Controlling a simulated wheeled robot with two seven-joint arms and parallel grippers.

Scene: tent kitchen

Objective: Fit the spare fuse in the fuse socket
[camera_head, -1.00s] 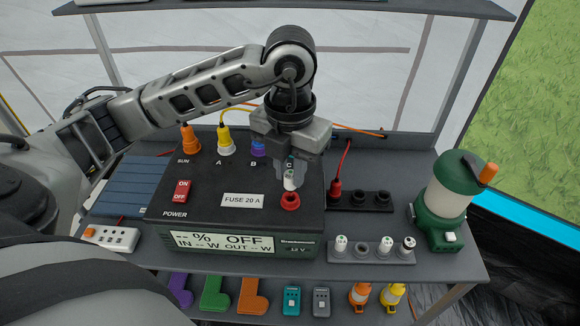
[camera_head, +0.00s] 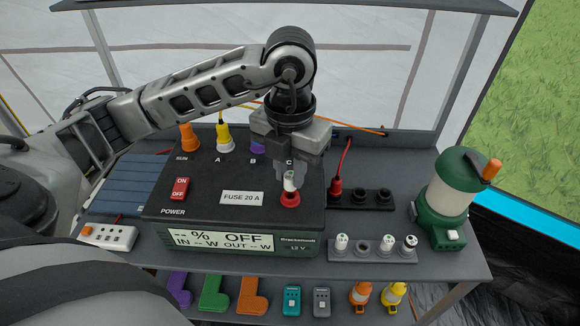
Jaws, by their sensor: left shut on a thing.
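My left gripper (camera_head: 290,178) is shut on a small white fuse (camera_head: 290,184) and holds it upright at the red fuse socket (camera_head: 289,200) on top of the black power box (camera_head: 215,190). The fuse's lower end is at or just inside the socket's ring; how deep it sits I cannot tell. The box carries a label reading "FUSE 20 A" and its display reads OFF. My right gripper is not in view.
A green lantern (camera_head: 449,205) stands at the right. A black strip (camera_head: 372,196) with a red plug (camera_head: 336,188) lies behind the rack. Orange and yellow plugs stand at the box's back. A white switch strip (camera_head: 108,236) is at the left.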

